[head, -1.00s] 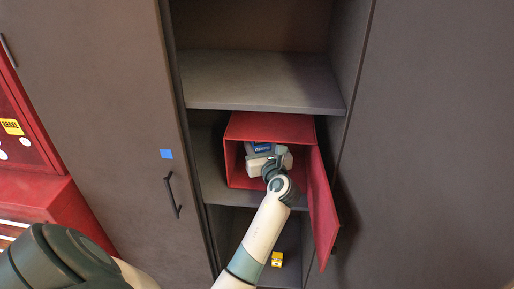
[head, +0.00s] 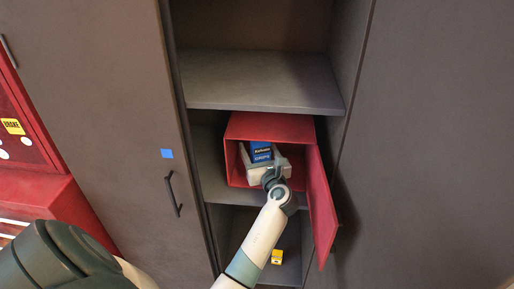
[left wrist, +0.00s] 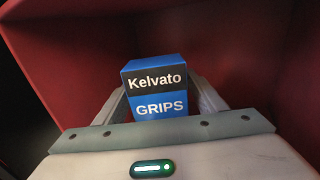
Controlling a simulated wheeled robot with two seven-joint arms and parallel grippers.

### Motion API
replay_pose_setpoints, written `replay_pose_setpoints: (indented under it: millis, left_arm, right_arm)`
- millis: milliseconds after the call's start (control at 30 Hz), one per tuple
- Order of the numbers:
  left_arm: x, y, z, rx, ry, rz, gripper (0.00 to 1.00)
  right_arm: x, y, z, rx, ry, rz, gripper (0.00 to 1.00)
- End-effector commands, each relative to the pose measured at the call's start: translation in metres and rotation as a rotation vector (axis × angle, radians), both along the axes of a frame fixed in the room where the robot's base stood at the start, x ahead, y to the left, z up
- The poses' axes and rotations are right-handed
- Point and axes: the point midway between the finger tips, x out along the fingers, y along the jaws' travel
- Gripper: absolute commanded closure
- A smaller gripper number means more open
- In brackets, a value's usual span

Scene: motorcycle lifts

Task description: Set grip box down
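The grip box (head: 261,152) is a small blue and black carton. It stands upright inside a red, open-fronted box (head: 270,127) on the cabinet's middle shelf. In the left wrist view the grip box (left wrist: 155,92) shows its front, lettered "Kelvato GRIPS". My left gripper (head: 265,168) reaches into the red box from the front. Its fingers appear spread to either side of the grip box, with a small gap at the right. The grip box's lower edge is hidden behind the gripper body. My right gripper is in neither view.
The red box's door (head: 320,208) hangs open at the right, close to my forearm. An empty shelf (head: 262,82) lies above. A small yellow object (head: 277,257) sits on the shelf below.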

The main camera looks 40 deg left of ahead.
Motion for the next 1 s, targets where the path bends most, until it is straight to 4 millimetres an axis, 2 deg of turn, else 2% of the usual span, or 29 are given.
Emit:
replay_pose_setpoints:
  millis: [367,467,667,1000]
  left_arm:
    - [0.0,0.0,0.004,-0.001,-0.001,0.0,0.36]
    - [-0.003,-0.005,0.002,-0.001,-0.002,-0.001,0.36]
    - [-0.018,-0.025,0.001,-0.002,-0.002,-0.001,0.36]
    - [-0.053,-0.074,0.001,-0.003,-0.003,-0.001,0.36]
  right_arm:
    - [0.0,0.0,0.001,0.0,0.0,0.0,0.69]
    - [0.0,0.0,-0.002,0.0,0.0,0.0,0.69]
    - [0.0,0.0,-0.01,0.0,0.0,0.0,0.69]
    - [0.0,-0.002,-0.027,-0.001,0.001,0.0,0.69]
